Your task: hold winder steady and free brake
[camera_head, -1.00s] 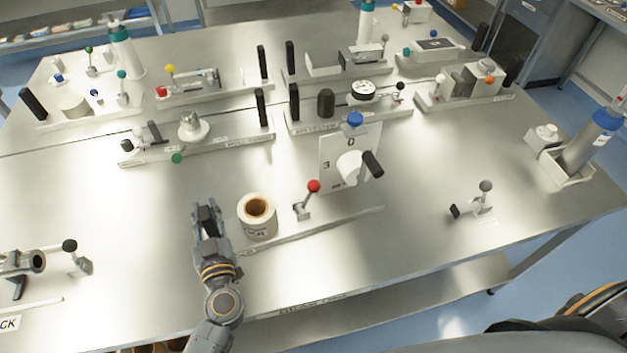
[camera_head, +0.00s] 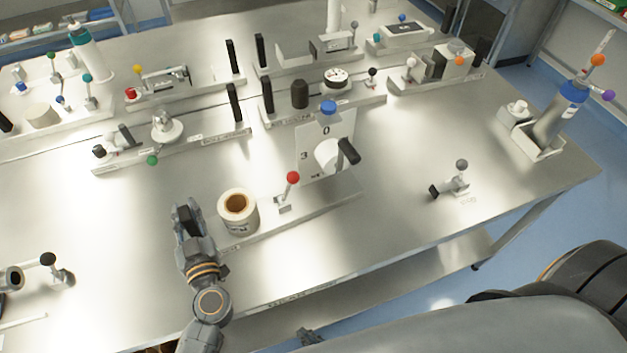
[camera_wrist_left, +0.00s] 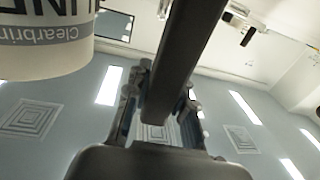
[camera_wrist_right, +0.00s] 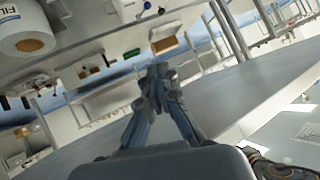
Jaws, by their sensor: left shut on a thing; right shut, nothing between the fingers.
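The station nearest me carries a white roll with a brown core (camera_head: 237,212), a red-knobbed lever (camera_head: 293,179) and an upright numbered plate (camera_head: 342,128). The plate has a blue knob (camera_head: 328,106) on top and a black handle (camera_head: 349,151) in front. My left gripper (camera_head: 185,221) is just left of the roll, shut on a dark upright bar (camera_wrist_left: 185,60); the roll (camera_wrist_left: 45,40) also shows in the left wrist view. My right gripper (camera_head: 309,337) is at the bottom edge, in front of the table; the right wrist view shows its fingers (camera_wrist_right: 158,82) shut and empty. No label here reads as brake.
A grey-knobbed lever (camera_head: 461,165) stands alone to the right. A blue-topped bottle (camera_head: 562,115) stands in a holder at the right end. Other stations with black posts (camera_head: 235,101) line the back. The table between the numbered plate and the grey-knobbed lever is clear.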

